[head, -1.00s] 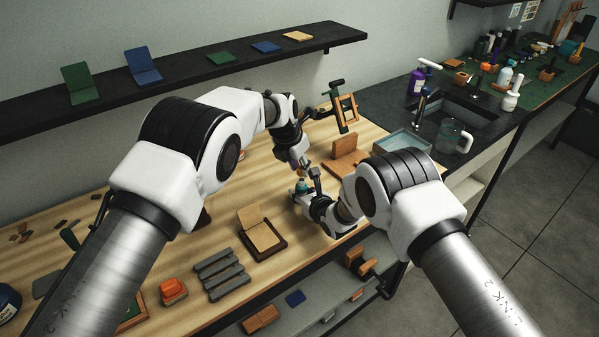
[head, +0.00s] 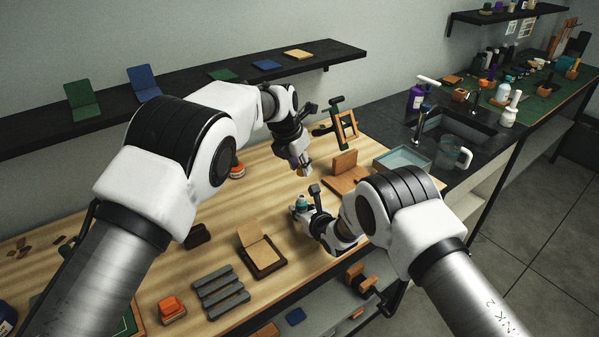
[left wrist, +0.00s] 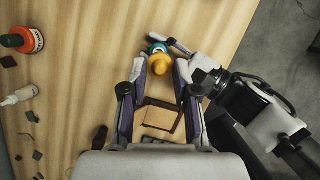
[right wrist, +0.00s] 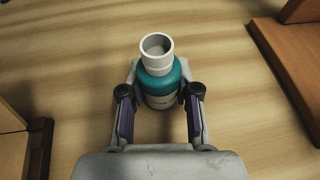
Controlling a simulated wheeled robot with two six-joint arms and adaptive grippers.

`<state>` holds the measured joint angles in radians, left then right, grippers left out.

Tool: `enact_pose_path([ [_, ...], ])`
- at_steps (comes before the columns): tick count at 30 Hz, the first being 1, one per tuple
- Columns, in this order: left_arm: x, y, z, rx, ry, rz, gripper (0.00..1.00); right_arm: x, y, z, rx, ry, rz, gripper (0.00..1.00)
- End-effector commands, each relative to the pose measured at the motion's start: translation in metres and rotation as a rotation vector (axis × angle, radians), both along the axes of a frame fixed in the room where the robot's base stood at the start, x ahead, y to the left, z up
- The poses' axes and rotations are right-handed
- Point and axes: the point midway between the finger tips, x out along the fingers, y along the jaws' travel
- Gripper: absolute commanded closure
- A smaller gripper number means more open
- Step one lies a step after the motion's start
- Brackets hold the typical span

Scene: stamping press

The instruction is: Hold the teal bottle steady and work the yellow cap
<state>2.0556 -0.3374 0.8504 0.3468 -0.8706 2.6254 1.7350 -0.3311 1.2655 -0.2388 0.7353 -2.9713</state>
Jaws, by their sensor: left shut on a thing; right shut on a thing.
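The teal bottle (right wrist: 162,85) stands upright in the right wrist view, its white neck open and without a cap. My right gripper (right wrist: 160,92) is shut around its body; the bottle (head: 301,201) also shows low over the table in the head view. My left gripper (left wrist: 160,68) is shut on the yellow cap (left wrist: 160,64). In the head view my left gripper (head: 303,172) is above and apart from the bottle, with the cap small between its fingertips. The bottle's top (left wrist: 157,47) peeks out past the cap in the left wrist view.
A wooden stand (head: 345,175) is close right of the bottle. A wooden holder (head: 262,255) and a grey slatted rack (head: 220,292) lie nearer. The middle of the table is clear.

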Motion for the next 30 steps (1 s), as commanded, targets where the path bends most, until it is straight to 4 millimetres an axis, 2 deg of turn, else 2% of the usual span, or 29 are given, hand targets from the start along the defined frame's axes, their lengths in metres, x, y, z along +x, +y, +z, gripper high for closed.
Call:
enact_pose_path([
  [3, 0.0, 0.0, 0.007, 0.0, 0.001, 0.0, 1.0, -0.001, 0.0, -0.002, -0.001, 0.005, 0.0, 1.0],
  [9, 0.0, 0.0, 0.007, 0.0, 0.002, 0.001, 1.0, -0.001, 0.0, -0.002, -0.001, 0.005, 0.0, 1.0],
  [10, 0.0, 0.0, 0.007, 0.0, 0.002, 0.001, 1.0, -0.001, 0.0, -0.002, -0.001, 0.005, 0.0, 0.58],
  [12, 0.0, 0.0, 0.007, 0.0, 0.002, 0.001, 1.0, -0.001, 0.0, -0.002, -0.001, 0.004, 0.0, 0.39],
  [23, 0.0, 0.0, 0.007, 0.0, 0.002, 0.001, 1.0, -0.004, -0.002, 0.001, -0.001, 0.003, 0.0, 0.39],
  [26, 0.0, 0.0, 0.007, 0.0, 0.002, 0.001, 1.0, -0.013, -0.007, 0.006, -0.002, 0.002, 0.0, 0.39],
  [30, 0.0, 0.0, 0.007, 0.0, 0.002, 0.001, 1.0, -0.039, -0.02, 0.018, -0.003, 0.003, 0.0, 0.39],
])
